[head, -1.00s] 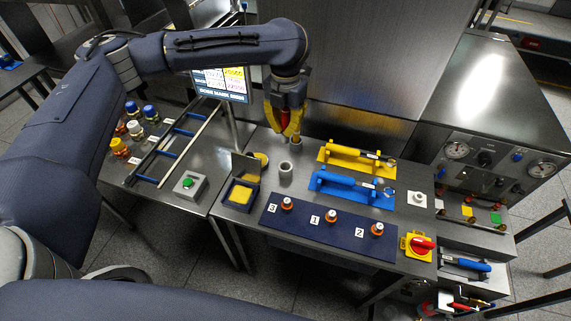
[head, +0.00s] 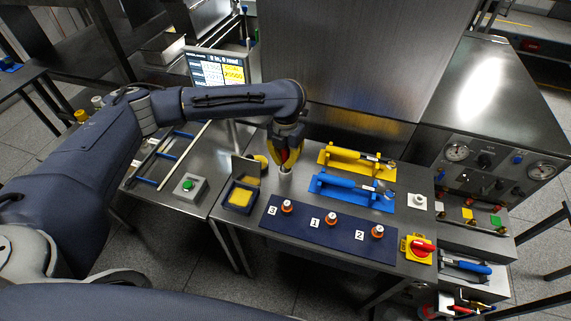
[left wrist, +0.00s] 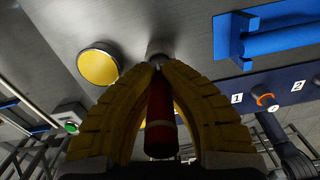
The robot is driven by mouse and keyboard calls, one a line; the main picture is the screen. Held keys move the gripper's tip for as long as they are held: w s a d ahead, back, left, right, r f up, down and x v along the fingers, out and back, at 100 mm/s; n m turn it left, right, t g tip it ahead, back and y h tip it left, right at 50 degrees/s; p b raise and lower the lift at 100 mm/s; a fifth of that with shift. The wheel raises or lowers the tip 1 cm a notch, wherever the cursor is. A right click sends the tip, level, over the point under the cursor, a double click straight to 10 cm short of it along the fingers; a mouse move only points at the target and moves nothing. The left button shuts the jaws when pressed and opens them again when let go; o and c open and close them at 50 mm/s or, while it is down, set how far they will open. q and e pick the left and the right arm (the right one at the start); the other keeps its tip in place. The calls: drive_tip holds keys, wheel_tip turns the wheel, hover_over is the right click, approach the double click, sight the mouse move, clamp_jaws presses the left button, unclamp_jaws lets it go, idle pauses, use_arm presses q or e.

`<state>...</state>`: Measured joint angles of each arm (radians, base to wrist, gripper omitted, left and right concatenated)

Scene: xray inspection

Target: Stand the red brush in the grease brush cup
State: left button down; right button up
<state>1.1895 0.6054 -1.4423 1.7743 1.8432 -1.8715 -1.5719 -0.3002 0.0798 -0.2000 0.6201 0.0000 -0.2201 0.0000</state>
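My left gripper (head: 286,163) is shut on the red brush (left wrist: 160,120). In the left wrist view the brush lies between the two yellow fingers (left wrist: 157,68), its red handle toward the camera. A small grey cup (head: 285,178) stands on the metal table directly below the fingertips in the head view, partly covered by them. In the left wrist view a grey round shape, apparently the cup (left wrist: 158,46), shows just beyond the fingertips. The brush's far end is hidden by the fingers, so I cannot tell whether it is inside the cup. My right gripper is not in view.
An open box with yellow contents (head: 240,197) and a round yellow lid (left wrist: 99,65) are left of the cup. Yellow (head: 357,161) and blue (head: 351,190) holders stand to the right. A dark numbered mat (head: 330,230) with several orange-ringed parts lies in front.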

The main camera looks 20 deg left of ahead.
use_arm(q)
drive_tip(key=shift+f, duration=1.2)
drive_tip(key=shift+f, duration=0.25)
drive_tip(key=c, duration=1.6)
unclamp_jaws()
